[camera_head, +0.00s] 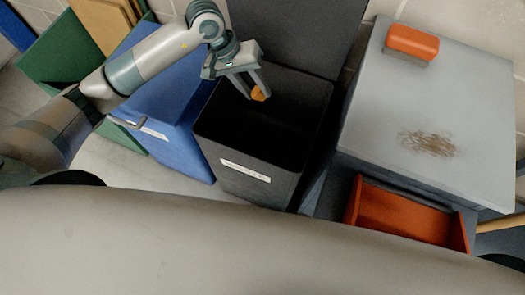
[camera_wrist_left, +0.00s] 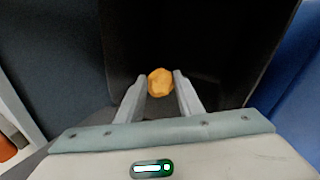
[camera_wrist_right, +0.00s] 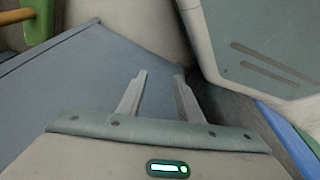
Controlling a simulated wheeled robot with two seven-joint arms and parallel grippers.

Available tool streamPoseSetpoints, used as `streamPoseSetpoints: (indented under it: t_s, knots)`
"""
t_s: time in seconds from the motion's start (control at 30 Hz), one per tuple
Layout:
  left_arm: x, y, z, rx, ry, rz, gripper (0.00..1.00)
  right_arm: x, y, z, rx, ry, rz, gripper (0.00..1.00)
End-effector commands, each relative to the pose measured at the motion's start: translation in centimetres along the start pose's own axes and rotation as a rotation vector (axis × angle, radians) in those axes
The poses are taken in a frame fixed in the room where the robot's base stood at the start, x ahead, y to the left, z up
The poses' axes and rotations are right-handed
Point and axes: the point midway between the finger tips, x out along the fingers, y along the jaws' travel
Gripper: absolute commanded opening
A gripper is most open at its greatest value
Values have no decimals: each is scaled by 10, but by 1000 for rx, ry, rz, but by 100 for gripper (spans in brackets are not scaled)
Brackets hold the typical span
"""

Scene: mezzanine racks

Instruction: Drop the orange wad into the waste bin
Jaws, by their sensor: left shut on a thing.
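The orange wad (camera_head: 259,94) is a small crumpled ball held between the fingertips of my left gripper (camera_head: 256,90). In the left wrist view the wad (camera_wrist_left: 160,82) sits between both fingers, with the dark inside of the bin behind it. The waste bin (camera_head: 245,180) is a black open box with a white label on its front. My left gripper is over the bin's opening, toward its left back part. My right gripper (camera_wrist_right: 158,85) shows only in the right wrist view, with its fingers apart and nothing between them.
A blue bin (camera_head: 180,135) and a green one (camera_head: 70,65) stand left of the black bin. On the right is a grey table (camera_head: 470,100) with an orange brush (camera_head: 412,42) and a patch of brown debris (camera_head: 428,143). An orange open tray (camera_head: 405,215) is below the table's front.

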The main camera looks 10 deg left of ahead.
Motion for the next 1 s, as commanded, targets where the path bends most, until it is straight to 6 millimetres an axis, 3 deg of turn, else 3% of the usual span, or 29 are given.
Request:
streamPoseSetpoints:
  t_s: [0.53,0.97,1.0]
  knots:
    - [44,-19,1,-1,-2,0,12,-15,-2,-10,-1,2,-1,32]
    - [49,-22,0,0,0,0,12,-20,-1,-13,-1,4,0,32]
    - [49,-22,0,0,0,0,38,-20,-1,-12,-1,3,0,32]
